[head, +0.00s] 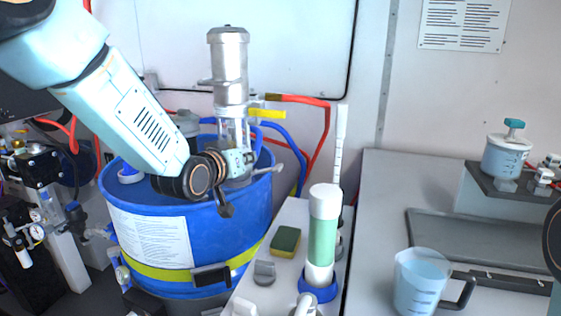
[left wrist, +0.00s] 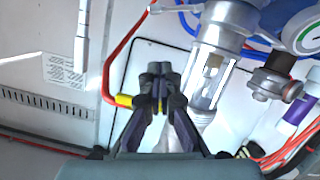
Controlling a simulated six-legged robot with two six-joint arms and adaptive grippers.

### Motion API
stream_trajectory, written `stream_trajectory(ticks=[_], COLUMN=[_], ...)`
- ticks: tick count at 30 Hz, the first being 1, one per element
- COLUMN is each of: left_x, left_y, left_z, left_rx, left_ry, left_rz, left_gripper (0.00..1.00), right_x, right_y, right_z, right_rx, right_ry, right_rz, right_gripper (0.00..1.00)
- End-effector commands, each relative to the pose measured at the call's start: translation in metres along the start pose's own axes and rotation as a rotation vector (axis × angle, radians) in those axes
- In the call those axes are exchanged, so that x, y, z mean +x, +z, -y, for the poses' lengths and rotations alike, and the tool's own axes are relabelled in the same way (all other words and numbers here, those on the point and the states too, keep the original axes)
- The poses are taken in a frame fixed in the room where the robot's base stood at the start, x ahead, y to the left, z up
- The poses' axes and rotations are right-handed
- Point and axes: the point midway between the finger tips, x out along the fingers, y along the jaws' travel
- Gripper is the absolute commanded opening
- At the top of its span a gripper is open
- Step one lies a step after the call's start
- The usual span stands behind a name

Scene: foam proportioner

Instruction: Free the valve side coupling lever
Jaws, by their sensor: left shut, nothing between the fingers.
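My left gripper (head: 238,163) is in front of the clear lower section of a silver pump (head: 229,65) on the blue drum (head: 190,225). In the left wrist view its dark fingers (left wrist: 157,78) meet at the tips and hold nothing. A yellow lever-like piece (head: 266,113) sticks out right of the pump by the red hose (head: 325,125). In the left wrist view a yellow piece (left wrist: 125,100) on the red hose shows just left of and behind the fingers. The fingers partly hide this area; I cannot tell which part is the coupling lever. My right gripper is not in view.
A green-and-white cylinder (head: 323,235) and a sponge (head: 286,240) stand on the white counter right of the drum. A measuring jug (head: 418,280) is farther right. Blue hoses (head: 285,150) curve behind the drum. Valves and gauges crowd the left.

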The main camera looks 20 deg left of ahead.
Motion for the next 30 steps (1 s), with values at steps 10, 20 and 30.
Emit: stream_trajectory(ticks=[10, 20, 30], left_x=[0.011, 0.060, 0.102], left_y=[-0.006, -0.005, 0.007], left_z=[0.001, -0.001, -0.004], left_rx=[-0.042, -0.042, -0.043], left_ry=[0.015, 0.015, 0.015], left_rz=[-0.015, -0.014, -0.009], left_gripper=[0.00, 0.00, 0.00], right_x=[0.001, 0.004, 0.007], right_y=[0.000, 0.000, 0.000], right_z=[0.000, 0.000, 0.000], right_rx=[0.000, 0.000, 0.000], right_ry=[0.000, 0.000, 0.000], right_rz=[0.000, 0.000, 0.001], right_gripper=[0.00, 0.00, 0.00])
